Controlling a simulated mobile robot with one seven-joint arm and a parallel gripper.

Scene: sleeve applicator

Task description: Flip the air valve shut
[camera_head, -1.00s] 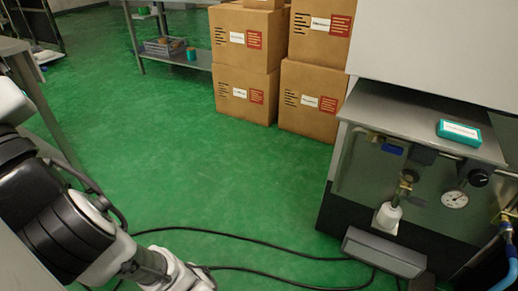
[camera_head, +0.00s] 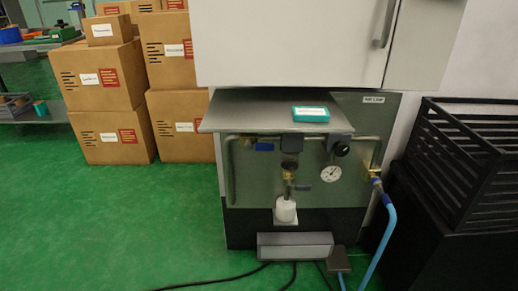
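The air line runs as a metal pipe across the front panel (camera_head: 250,185) of a grey machine. A small blue handle (camera_head: 264,147) sits on the left part of this pipe and looks roughly in line with it. It looks like a valve lever, but it is too small to be sure. A brass fitting (camera_head: 376,176) joins the pipe's right end to a blue hose (camera_head: 380,245). A round pressure gauge (camera_head: 330,174) sits between them; its needle is too small to read. My gripper is not in view.
A metal shelf (camera_head: 225,117) with a teal box (camera_head: 311,114) overhangs the pipe. A grey pedal (camera_head: 295,245) and black cables lie on the floor in front. A black slatted crate (camera_head: 470,160) stands at right. Stacked cartons (camera_head: 105,85) stand at left. Green floor (camera_head: 100,225) is clear at front left.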

